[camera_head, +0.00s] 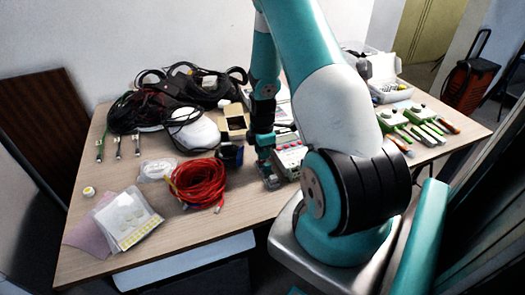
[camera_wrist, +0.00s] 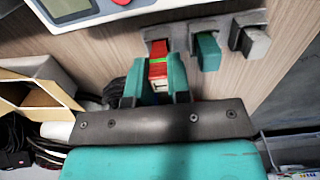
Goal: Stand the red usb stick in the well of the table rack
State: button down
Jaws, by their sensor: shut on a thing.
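A teal block (camera_wrist: 207,52) and a light grey block (camera_wrist: 256,43) sit along the rack to the right. In the head view my gripper (camera_head: 266,164) is low over the table; the stick is not clear there.
A white device with red buttons (camera_head: 290,158) stands close beside my gripper. A red cable coil (camera_head: 200,182), a dark mug (camera_head: 230,156) and an open cardboard box (camera_head: 234,122) are to the left.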

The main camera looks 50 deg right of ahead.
jog(key=shift+f, duration=0.35)
dwell(0.7)
jog(key=c, duration=0.8)
grip_release()
jog(key=shift+r, duration=0.1)
jog(key=shift+r+p, duration=2.6)
jog(key=shift+r, duration=0.85)
